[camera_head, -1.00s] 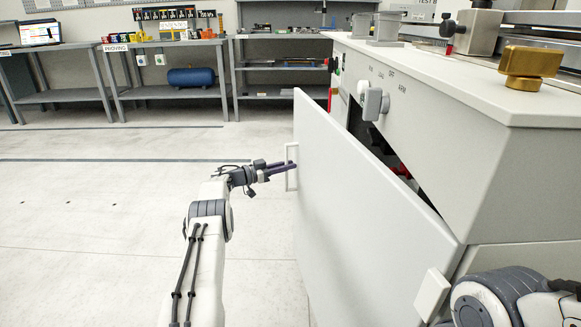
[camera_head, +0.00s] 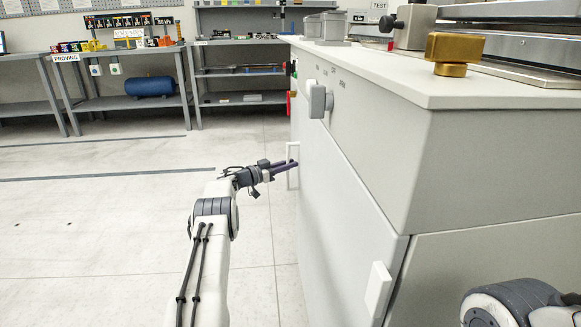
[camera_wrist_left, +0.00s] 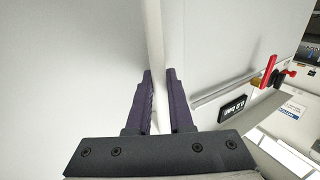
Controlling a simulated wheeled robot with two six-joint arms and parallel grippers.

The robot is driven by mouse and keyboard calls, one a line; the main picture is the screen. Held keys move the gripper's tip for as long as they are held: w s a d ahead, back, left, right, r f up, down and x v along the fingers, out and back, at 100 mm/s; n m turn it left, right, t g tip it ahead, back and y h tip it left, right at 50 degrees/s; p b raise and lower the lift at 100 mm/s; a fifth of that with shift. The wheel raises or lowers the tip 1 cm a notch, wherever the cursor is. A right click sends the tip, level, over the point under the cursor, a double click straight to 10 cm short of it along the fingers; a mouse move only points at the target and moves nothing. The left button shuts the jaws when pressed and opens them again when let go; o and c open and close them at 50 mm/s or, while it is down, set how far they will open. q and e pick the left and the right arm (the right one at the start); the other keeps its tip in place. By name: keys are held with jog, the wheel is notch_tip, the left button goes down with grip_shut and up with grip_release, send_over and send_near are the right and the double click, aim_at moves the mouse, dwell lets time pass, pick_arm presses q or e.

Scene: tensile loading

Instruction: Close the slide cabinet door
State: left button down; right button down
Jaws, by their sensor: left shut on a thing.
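The slide cabinet door (camera_head: 335,215) is a large pale panel. In the head view it lies about flush with the cabinet front (camera_head: 370,150), with no dark opening showing above it. Its white handle (camera_head: 290,180) is on the far edge. My left gripper (camera_head: 291,165) is shut on this handle. In the left wrist view the dark fingers (camera_wrist_left: 161,85) stand on either side of the white handle bar (camera_wrist_left: 156,40). My right gripper is out of the head view; only part of my right arm shows at the lower right.
A white latch-like knob (camera_head: 318,99) sticks out of the cabinet front above the door. A brass block (camera_head: 452,52) sits on the cabinet top. Grey workbenches (camera_head: 125,100) stand at the back. The floor (camera_head: 100,230) to the left is clear.

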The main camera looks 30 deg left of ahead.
pick_arm(q)
jog(key=shift+w+d+r, duration=0.1)
jog(key=shift+w+d, duration=0.15)
jog(key=shift+d, duration=0.3)
jog(key=c, duration=0.8)
grip_release()
jog(key=shift+s+a+p, duration=0.1)
jog(key=shift+s+p, duration=0.15)
jog(key=shift+p, duration=0.1)
jog(key=p+v, duration=0.2)
jog(key=v, duration=0.3)
jog(key=p+v, duration=0.2)
jog(key=v, duration=0.3)
jog(key=shift+s+a, duration=0.1)
jog(key=shift+a, duration=0.4)
